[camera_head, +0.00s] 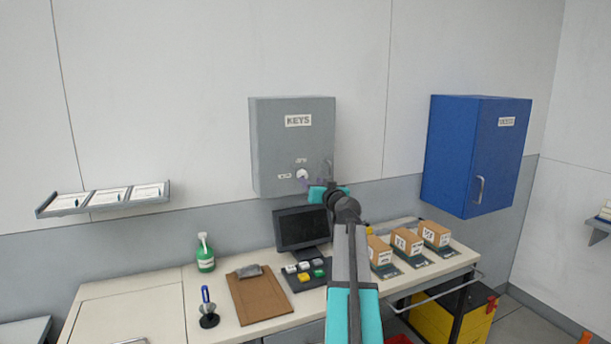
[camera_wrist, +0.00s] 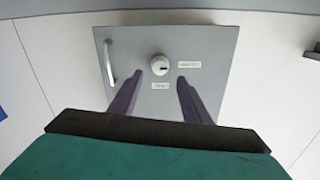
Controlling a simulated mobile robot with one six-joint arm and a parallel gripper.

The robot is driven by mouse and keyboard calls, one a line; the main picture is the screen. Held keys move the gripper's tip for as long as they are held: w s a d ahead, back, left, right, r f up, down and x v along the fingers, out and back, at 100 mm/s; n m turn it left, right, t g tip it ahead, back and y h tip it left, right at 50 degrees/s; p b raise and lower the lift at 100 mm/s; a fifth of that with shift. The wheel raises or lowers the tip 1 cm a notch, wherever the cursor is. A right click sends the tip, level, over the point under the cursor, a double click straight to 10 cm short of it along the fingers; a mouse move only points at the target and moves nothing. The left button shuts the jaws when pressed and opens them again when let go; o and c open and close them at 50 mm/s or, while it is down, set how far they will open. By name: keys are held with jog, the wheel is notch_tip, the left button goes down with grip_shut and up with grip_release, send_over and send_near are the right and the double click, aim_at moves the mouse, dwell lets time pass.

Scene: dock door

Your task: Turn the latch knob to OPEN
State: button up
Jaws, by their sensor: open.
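The latch knob (camera_head: 302,174) is a small white round knob low on the front of the grey key cabinet (camera_head: 270,130). One small label sits above it and another to its left. The wrist view shows the knob (camera_wrist: 159,65) turned about, with a dark mark toward the longer label (camera_wrist: 190,65); the shorter label (camera_wrist: 160,86) is below. The lettering is too small to read surely. My gripper (camera_wrist: 160,78) is open, its two purple fingers either side of the knob's line and seemingly short of it. Nothing is between the fingers.
A bar handle (camera_wrist: 109,64) stands out beside the knob. A blue cabinet (camera_head: 465,150) hangs to the right. Below are a monitor (camera_head: 301,228), several boxes and a green bottle (camera_head: 205,253) on the bench (camera_head: 150,310). Wall left of the key cabinet is clear above the tray shelf (camera_head: 103,200).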

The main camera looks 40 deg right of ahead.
aim_at(304, 176)
jog(key=shift+p+x, duration=1.3)
jog(key=shift+x, duration=2.15)
jog(key=shift+a, duration=0.1)
jog(key=c, duration=0.9)
